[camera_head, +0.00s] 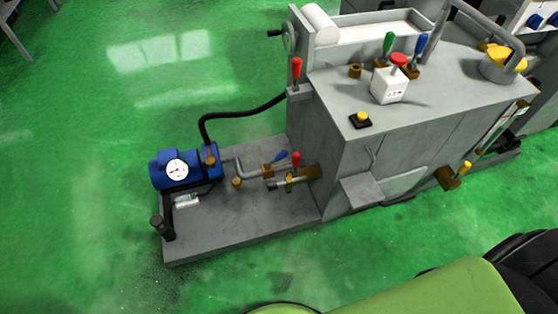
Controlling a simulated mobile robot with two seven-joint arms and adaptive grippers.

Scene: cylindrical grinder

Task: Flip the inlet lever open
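A grey cylindrical grinder (390,140) stands on a green floor. On its low grey base, a blue pump (184,166) with a white round gauge (177,169) joins a pipe toward the machine body. A blue-handled lever (281,156) sits on the pipe's brass valve (267,170). Just right of it, a red-handled lever (296,159) stands roughly upright on another brass fitting (290,183). No label shows which lever is the inlet lever, and I cannot tell whether either valve is open. Neither gripper is in view.
Other levers on the machine are red (296,70), green (388,43), blue (421,44) and yellow (465,168). A white box with a red button (390,84) sits on top. A black hose (240,115) arches behind the pump. Floor left of the base is clear.

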